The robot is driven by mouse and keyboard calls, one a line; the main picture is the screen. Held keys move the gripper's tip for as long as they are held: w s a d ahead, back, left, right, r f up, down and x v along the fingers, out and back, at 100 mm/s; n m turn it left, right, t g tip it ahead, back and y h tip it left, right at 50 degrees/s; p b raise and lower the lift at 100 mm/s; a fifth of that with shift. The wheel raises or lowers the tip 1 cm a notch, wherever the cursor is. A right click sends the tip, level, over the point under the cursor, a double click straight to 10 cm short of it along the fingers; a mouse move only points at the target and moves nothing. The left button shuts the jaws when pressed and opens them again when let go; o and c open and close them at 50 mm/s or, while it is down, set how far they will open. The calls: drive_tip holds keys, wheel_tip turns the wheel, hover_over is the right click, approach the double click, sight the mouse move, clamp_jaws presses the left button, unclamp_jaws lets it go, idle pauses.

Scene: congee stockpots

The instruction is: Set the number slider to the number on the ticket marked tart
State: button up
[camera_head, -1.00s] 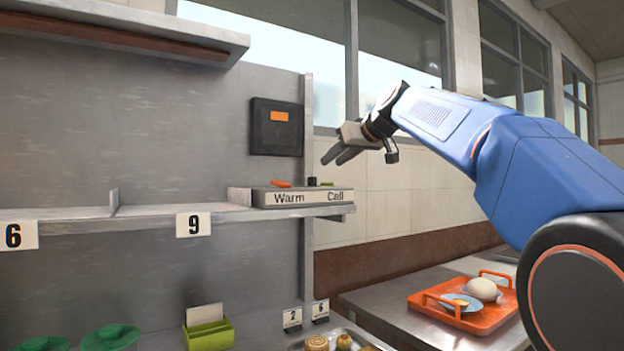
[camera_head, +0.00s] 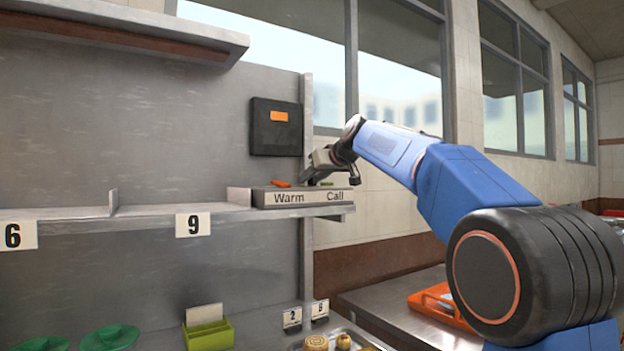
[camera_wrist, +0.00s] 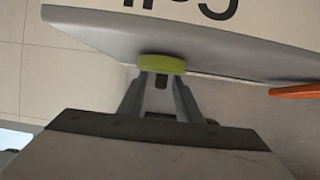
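The grey control box (camera_head: 304,197) carries the words "Warm" and "Call" on its front and sits at the right end of the shelf. On its top are an orange piece (camera_head: 281,184) at the Warm side and a small green piece (camera_head: 326,183) at the Call side. My gripper (camera_head: 312,176) is low over the Call side. In the wrist view my fingertips (camera_wrist: 161,84) are right at the yellow-green piece (camera_wrist: 162,64); contact is unclear. A dark bit shows between the fingers. I cannot make out a number slider or a ticket marked tart.
Smaller number cards (camera_head: 292,318) stand below by small pastries (camera_head: 317,343). A green holder (camera_head: 208,335) bears a pale card. A black wall box (camera_head: 276,127) is just above the control box.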

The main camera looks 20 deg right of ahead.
clamp_jaws()
drive_tip(key=shift+d, duration=0.1)
drive_tip(key=shift+w+d, duration=0.2)
drive_tip(key=shift+d, duration=0.4)
drive_tip(key=shift+w+d, duration=0.15)
drive_tip(key=shift+d, duration=0.4)
unclamp_jaws()
drive_tip(key=shift+d, duration=0.15)
